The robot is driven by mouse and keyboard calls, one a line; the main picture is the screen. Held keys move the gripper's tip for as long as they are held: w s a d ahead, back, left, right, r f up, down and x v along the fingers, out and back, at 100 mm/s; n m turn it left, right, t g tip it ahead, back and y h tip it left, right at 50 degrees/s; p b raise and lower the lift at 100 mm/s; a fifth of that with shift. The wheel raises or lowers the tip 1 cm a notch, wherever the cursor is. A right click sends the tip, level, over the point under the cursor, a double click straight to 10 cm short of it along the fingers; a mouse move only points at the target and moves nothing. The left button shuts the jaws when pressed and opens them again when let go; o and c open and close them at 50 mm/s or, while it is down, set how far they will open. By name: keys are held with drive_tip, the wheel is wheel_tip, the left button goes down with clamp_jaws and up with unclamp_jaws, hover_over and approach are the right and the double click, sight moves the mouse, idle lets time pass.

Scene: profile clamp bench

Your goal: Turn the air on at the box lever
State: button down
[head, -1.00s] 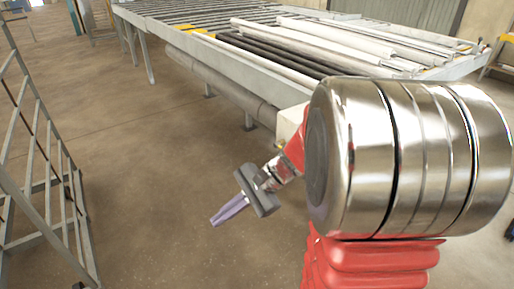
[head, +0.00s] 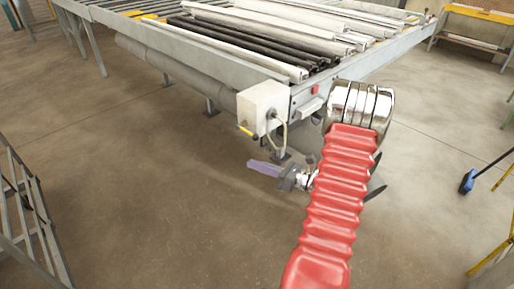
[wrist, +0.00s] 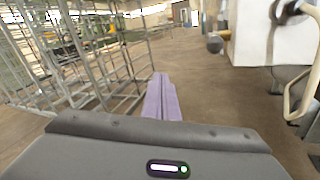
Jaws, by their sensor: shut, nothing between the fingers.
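The pale box (head: 262,106) is fixed at the near corner of the bench, with a hose or cable looping down from it. Its small yellow lever (head: 245,131) sticks out at the lower left. My gripper (head: 252,164) is below the box and the lever, pointing left, its purple fingers shut and empty, apart from both. In the wrist view the shut fingers (wrist: 159,82) point ahead over the floor. The box (wrist: 270,35) is at the upper right there, with a dark rounded part at its left side that I cannot surely identify.
The bench (head: 215,70) carries white and black profiles, and a red button (head: 315,89) is on its end. A metal rack (head: 28,220) stands at the left. A blue broom head (head: 467,182) lies at the right. The floor between is clear.

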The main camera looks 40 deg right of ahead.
sight(248, 132)
drive_tip(key=s+d+f+m+t+h, duration=0.1)
drive_tip(key=s+d+f+m+h, duration=0.1)
drive_tip(key=d, duration=0.4)
drive_tip(key=shift+s+f+m+t+h, duration=0.2)
drive_tip(key=shift+f+m+t+h, duration=0.2)
drive_tip(key=shift+f+m+h, duration=0.45)
drive_tip(key=shift+d+r, duration=0.1)
drive_tip(key=shift+r, duration=0.2)
drive_tip(key=w+a, duration=0.2)
drive_tip(key=w, duration=0.8)
drive_tip(key=shift+s+d+r, duration=0.25)
drive_tip(key=shift+d+r, duration=0.1)
drive_tip(key=shift+r, duration=0.3)
drive_tip(key=shift+s+d+r, duration=0.2)
drive_tip(key=shift+d+r, duration=0.15)
drive_tip(key=shift+r, duration=0.35)
drive_tip(key=shift+s+d+r, duration=0.25)
drive_tip(key=shift+d+r, duration=0.1)
drive_tip(key=shift+r, duration=0.3)
drive_tip(key=shift+a, duration=0.15)
drive_tip(key=shift+s+d, duration=0.1)
drive_tip(key=shift+d, duration=0.15)
drive_tip(key=shift+a+r, duration=0.15)
drive_tip(key=shift+r, duration=0.1)
